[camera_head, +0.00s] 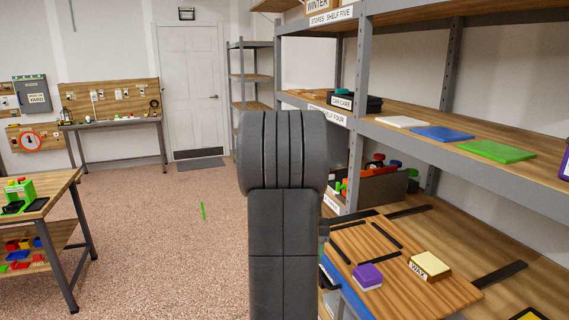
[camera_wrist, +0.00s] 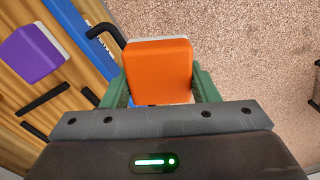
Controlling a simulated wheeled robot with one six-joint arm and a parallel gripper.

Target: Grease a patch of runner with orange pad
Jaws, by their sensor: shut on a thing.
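The orange pad (camera_wrist: 160,72) is between the green fingers of my gripper (camera_wrist: 161,88) in the wrist view, and the gripper is shut on it. The pad has a pale layer along its far edge. In the head view my dark arm hides the gripper and the orange pad. Black runner strips (camera_head: 379,236) lie on a wooden panel (camera_head: 425,291) at the lower right. One strip also shows in the wrist view (camera_wrist: 45,98), left of my gripper. The held pad appears beyond the panel's blue edge (camera_wrist: 80,38), apart from the strips.
A purple pad (camera_head: 368,277) and a yellow block labelled WAX (camera_head: 429,266) rest on the panel. A black handle (camera_wrist: 105,33) sticks out beside the held pad. Steel shelving (camera_head: 362,70) rises on the right. The speckled floor (camera_head: 160,230) at left is mostly clear.

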